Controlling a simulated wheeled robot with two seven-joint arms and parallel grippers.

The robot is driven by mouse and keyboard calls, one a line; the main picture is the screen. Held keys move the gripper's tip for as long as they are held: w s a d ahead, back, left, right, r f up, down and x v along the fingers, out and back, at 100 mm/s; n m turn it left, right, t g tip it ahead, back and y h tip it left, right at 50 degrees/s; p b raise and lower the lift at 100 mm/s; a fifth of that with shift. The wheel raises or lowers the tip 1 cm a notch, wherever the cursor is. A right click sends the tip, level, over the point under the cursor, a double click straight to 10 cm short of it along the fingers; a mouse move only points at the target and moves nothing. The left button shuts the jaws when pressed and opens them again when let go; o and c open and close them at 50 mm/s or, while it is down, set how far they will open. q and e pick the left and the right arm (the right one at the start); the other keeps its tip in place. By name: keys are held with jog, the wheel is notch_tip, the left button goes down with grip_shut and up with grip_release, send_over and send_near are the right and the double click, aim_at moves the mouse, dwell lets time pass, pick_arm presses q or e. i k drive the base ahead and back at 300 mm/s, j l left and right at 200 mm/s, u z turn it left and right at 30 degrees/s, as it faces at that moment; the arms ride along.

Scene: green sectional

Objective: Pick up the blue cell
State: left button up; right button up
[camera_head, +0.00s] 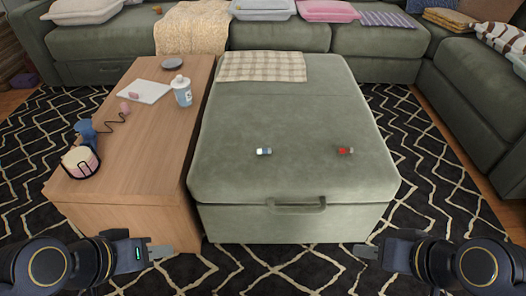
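A small cell (264,151), whitish with a bluish-dark end, lies on its side on the green ottoman (270,180), left of the middle of its top. A small red cell (345,150) with a pale end lies to its right, apart from it. My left gripper (162,252) is low at the front left, by the front of the wooden table and well short of the cells. My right gripper (366,251) is low at the front right, in front of the ottoman. Neither gripper touches a cell. Their finger gaps are too unclear to judge.
The wooden table (150,150) left of the ottoman holds a bottle (182,91), a white notepad (144,91), a dark disc (172,64) and a blue corded device (85,135). A checked cloth (262,66) lies at the ottoman's back. Its top around the cells is clear.

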aim_at(268, 150)
jog(key=z, duration=5.75)
jog(key=u, duration=5.7)
jog(key=i+j, duration=0.15)
jog(key=j, duration=0.2)
jog(key=i+j+u, duration=0.15)
jog(key=j, duration=0.25)
jog(key=i+j, duration=0.15)
jog(key=j, duration=0.2)
jog(key=i+j+u, duration=0.1)
jog(key=j, duration=0.25)
jog(key=i, duration=0.1)
